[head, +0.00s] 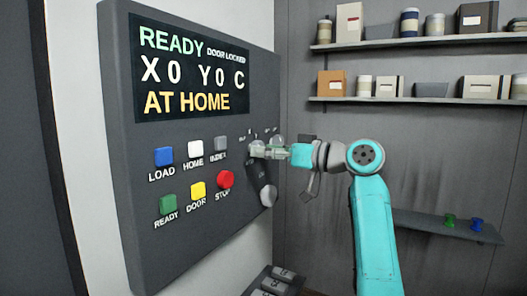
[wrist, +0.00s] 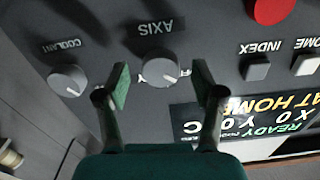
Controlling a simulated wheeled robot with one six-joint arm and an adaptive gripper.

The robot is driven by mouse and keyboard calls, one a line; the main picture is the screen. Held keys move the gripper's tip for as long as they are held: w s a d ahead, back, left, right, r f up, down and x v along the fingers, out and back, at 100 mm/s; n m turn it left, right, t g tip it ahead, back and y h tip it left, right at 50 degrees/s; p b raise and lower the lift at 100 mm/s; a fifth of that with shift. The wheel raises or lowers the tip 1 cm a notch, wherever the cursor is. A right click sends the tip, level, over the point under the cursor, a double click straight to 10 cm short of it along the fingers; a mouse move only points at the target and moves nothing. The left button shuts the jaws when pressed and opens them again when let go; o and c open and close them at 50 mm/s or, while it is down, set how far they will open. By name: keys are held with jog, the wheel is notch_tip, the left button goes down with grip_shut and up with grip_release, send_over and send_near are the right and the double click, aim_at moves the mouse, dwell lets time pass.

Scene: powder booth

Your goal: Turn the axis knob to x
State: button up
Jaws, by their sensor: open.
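The axis knob (wrist: 158,67) is a round grey knob under the label AXIS in the upside-down wrist view. A white mark shows on its face; which position it points to is unclear. A letter that looks like Y shows beside it, and other marks are partly hidden. My gripper (wrist: 162,80) is open, its two green fingers on either side of the knob with visible gaps. In the head view my gripper (head: 270,149) is at the panel's right side, its fingers largely covering the axis knob. Contact cannot be told there.
The coolant knob (wrist: 68,80) is beside the axis knob; it shows lower on the panel in the head view (head: 268,195). The INDEX button (head: 221,144) and red STOP button (head: 225,179) are close by. The display (head: 190,70) reads READY, DOOR LOCKED, X0 Y0 C, AT HOME.

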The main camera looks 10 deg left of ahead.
jog(key=shift+w+a, duration=0.2)
jog(key=shift+a, duration=0.35)
jog(key=c, duration=1.1)
jog(key=shift+c, duration=0.2)
jog(key=shift+m, duration=0.4)
jog(key=shift+s+m, duration=0.1)
jog(key=shift+m, duration=4.4)
